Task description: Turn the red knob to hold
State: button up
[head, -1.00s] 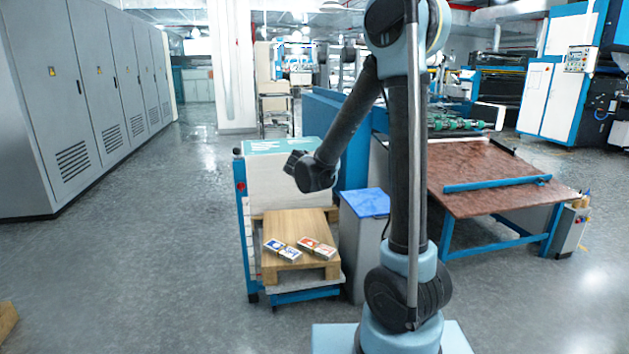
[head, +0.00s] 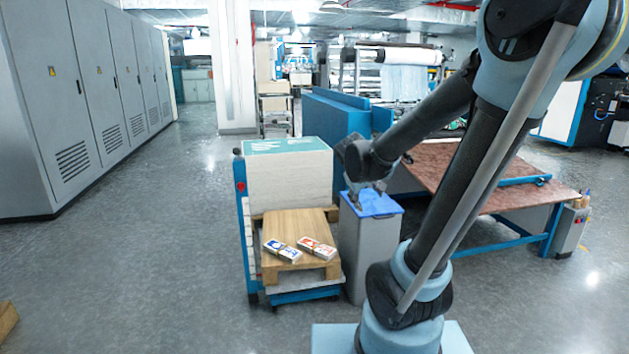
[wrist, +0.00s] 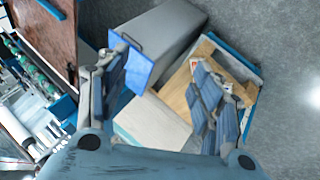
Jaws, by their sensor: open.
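A small red round part (head: 241,187), which looks like the red knob, is on the blue upright at the left side of the pallet lift in the head view. Its pointer and any markings are too small to read. I cannot make it out in the wrist view. My gripper (head: 368,193) is open and empty, pointing down over the blue-topped grey bin, to the right of the lift and apart from the red part. Its two spread fingers also show in the wrist view (wrist: 160,65).
A tall white paper stack (head: 288,178) and a wooden pallet (head: 276,222) with two small card packs (head: 317,249) stand on the lift. The grey bin (head: 362,245) stands beside it. A brown-topped table (head: 430,165) is at right.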

jog(key=s+f+m+g+y, duration=0.2)
jog(key=s+f, duration=0.1)
jog(key=s, duration=0.9)
jog(key=s+d+f+m+g+y, duration=0.1)
jog(key=s+f, duration=0.3)
jog(key=s, duration=0.7)
jog(key=shift+s+d+f+m+g+y, duration=0.3)
jog(key=shift+s+m+g+y, duration=0.1)
jog(key=shift+m+g, duration=0.4)
